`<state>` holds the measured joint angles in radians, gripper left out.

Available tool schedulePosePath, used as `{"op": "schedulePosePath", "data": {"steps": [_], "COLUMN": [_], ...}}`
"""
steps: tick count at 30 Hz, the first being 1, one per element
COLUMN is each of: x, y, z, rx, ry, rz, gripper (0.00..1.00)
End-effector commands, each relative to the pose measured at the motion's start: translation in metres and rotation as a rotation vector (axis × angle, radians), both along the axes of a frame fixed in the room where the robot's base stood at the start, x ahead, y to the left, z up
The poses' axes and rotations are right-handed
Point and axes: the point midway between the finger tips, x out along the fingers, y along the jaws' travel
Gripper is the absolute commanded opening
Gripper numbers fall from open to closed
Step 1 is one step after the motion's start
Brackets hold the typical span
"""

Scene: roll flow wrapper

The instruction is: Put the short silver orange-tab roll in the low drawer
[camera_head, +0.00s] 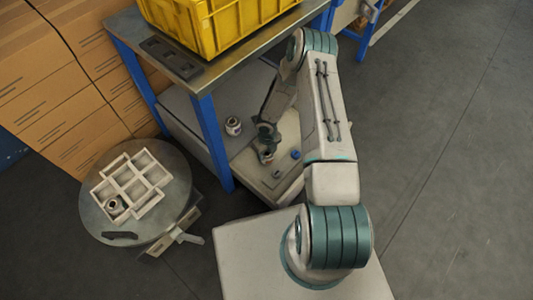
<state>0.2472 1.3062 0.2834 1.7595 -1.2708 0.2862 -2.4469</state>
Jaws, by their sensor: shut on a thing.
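My gripper (266,149) reaches down under the workbench and is shut on a small silver roll (267,157). The roll is just above or touching the floor of the pulled-out low drawer (256,182); I cannot tell which. The gripper hides part of the roll, and no orange tab can be made out at this size. A second roll (233,126), silver with a dark core, stands to the left of the gripper, apart from it. A small blue item (295,154) lies in the drawer to the right of the gripper.
The workbench (190,70) with blue legs carries a yellow crate (208,22) above the drawer. A blue leg (212,140) stands close left of the gripper. A round table (170,221) holds a divided tray (131,184) with one roll (114,205). Cartons (55,90) stand behind; floor at right is clear.

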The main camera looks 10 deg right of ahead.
Motion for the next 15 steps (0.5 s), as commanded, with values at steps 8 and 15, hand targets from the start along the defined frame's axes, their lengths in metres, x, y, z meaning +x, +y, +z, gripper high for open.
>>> {"op": "schedulePosePath", "data": {"steps": [8, 15], "x": [0.0002, 0.0001], "y": [-0.0001, -0.0002], "z": [-0.0019, -0.0010], "rx": [0.000, 0.000], "ry": [-0.001, 0.000], "rz": [0.001, 0.001], "gripper": [0.23, 0.71]}}
